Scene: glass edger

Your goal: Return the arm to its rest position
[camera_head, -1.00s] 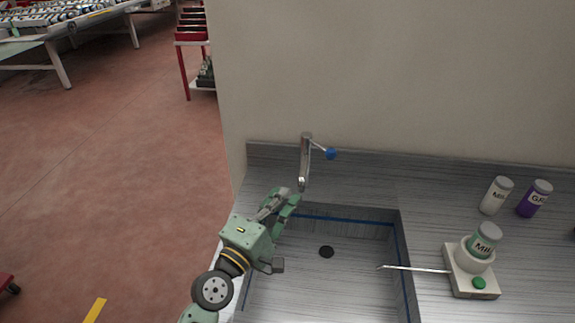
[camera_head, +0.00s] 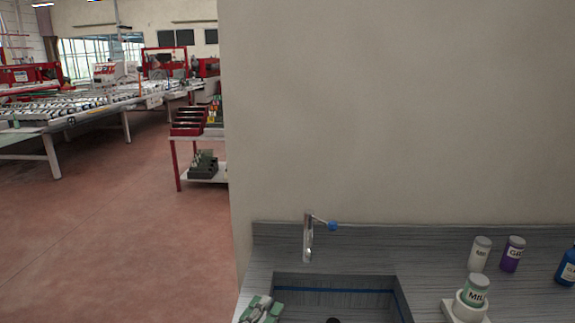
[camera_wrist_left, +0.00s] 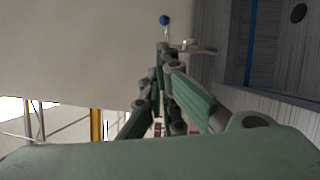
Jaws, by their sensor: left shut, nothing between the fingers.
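My green left gripper (camera_head: 261,309) shows only partly at the bottom edge of the head view, by the left side of the sink (camera_head: 340,283). The rest of its arm is cut off below the picture. In the left wrist view its fingers (camera_wrist_left: 166,60) are shut with nothing between them. The metal tap (camera_head: 308,240) with its blue knob (camera_head: 332,226) stands behind the sink. It also shows past the fingertips in the left wrist view (camera_wrist_left: 190,46). My right gripper is not in view.
On the counter to the right stand a holder (camera_head: 464,309) with a green-labelled bottle (camera_head: 475,289), a white bottle (camera_head: 480,253), a purple bottle (camera_head: 513,254) and a blue bottle (camera_head: 568,267). A wall (camera_head: 400,110) rises behind. Open floor (camera_head: 130,240) lies left, with a red cart (camera_head: 200,150).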

